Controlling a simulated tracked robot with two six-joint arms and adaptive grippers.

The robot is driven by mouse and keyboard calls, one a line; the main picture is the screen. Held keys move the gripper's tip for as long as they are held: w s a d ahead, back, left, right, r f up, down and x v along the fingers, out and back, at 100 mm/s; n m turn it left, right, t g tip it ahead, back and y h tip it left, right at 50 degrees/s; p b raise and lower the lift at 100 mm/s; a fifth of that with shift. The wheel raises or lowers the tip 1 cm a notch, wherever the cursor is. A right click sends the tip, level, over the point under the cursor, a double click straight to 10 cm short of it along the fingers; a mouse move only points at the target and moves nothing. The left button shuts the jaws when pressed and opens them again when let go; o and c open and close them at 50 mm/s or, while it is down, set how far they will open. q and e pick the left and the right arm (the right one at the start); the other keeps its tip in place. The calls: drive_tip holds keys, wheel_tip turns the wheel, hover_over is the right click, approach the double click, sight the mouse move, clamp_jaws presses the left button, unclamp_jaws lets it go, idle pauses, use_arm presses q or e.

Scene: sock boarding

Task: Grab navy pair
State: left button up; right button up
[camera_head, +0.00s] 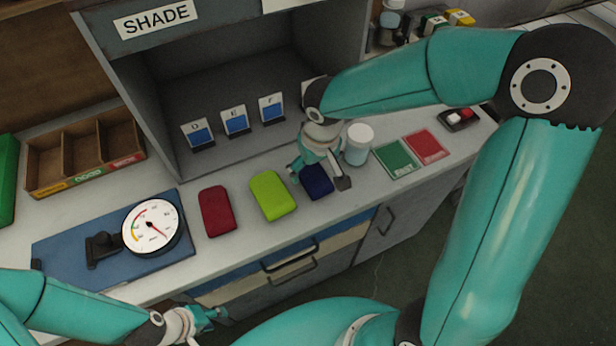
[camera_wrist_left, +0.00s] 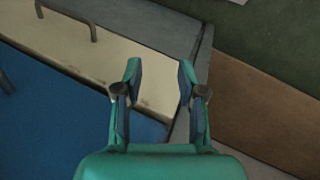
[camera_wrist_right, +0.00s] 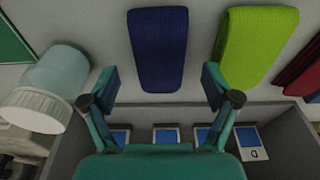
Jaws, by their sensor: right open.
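The navy pair (camera_head: 317,182) is a small folded dark-blue bundle lying on the counter, right of the lime-green pair (camera_head: 272,195) and the dark-red pair (camera_head: 216,210). My right gripper (camera_head: 320,180) is at the navy pair, partly covering it. In the right wrist view the navy pair (camera_wrist_right: 158,48) lies ahead of the open fingers (camera_wrist_right: 160,85), with nothing between them. The green pair (camera_wrist_right: 256,45) is beside it, apart. My left gripper (camera_head: 212,318) is low, in front of the drawers; in the left wrist view its fingers (camera_wrist_left: 160,75) are open and empty.
A white-lidded jar (camera_head: 358,144) stands close to the right of my right gripper. Green (camera_head: 396,158) and red (camera_head: 426,146) cards lie further right. A grey SHADE booth (camera_head: 140,100) with small blue sample cards is behind. A dial gauge (camera_head: 152,226) sits on a blue board at left.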

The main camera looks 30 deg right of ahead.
drive_tip(key=shift+w+f, duration=0.2)
drive_tip(key=shift+f, duration=1.05)
drive_tip(key=c, duration=1.2)
drive_tip(key=shift+c, duration=0.3)
drive_tip(key=shift+r, duration=0.15)
